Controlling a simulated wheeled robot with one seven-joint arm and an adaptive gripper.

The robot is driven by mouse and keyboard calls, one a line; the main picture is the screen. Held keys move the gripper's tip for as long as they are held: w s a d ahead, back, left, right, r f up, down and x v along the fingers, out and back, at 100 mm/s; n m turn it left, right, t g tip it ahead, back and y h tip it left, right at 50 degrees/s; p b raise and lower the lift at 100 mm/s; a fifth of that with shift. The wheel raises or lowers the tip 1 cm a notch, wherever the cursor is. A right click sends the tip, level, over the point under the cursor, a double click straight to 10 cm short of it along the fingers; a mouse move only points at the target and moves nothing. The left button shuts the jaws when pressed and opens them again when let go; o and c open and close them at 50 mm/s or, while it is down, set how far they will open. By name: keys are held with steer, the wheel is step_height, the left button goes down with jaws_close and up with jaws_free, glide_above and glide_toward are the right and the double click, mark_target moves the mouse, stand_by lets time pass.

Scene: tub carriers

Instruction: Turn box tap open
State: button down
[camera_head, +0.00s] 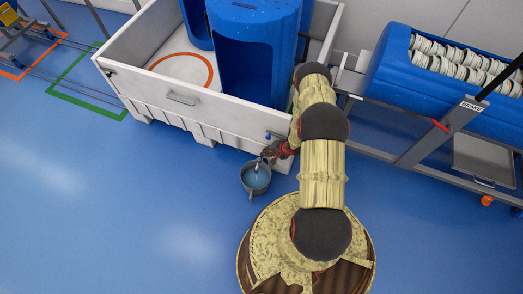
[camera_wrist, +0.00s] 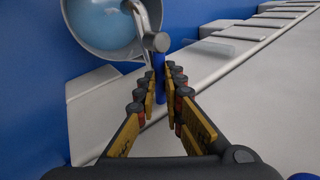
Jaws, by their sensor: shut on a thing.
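The box is a large white-grey tub (camera_head: 180,92) with a tap low on its front wall near the right corner. The tap's grey spout (camera_wrist: 155,42) and slim blue handle (camera_wrist: 159,82) show in the wrist view. My gripper (camera_head: 270,153) is at the tap, beside the tub wall. In the wrist view my gripper (camera_wrist: 161,86) has its two fingers on either side of the blue handle, shut on it. The fingers hide part of the handle. A grey bucket (camera_head: 245,184) with pale blue liquid stands on the floor under the tap.
To the right is a metal frame (camera_head: 440,137) carrying a blue trough (camera_head: 385,75) of white discs. Blue floor (camera_head: 120,200) is clear at the left and front.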

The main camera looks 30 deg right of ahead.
steer(key=shift+f, duration=0.1)
steer(key=c, duration=1.8)
jaws_free()
steer(key=shift+c, duration=0.2)
steer(key=v, duration=1.2)
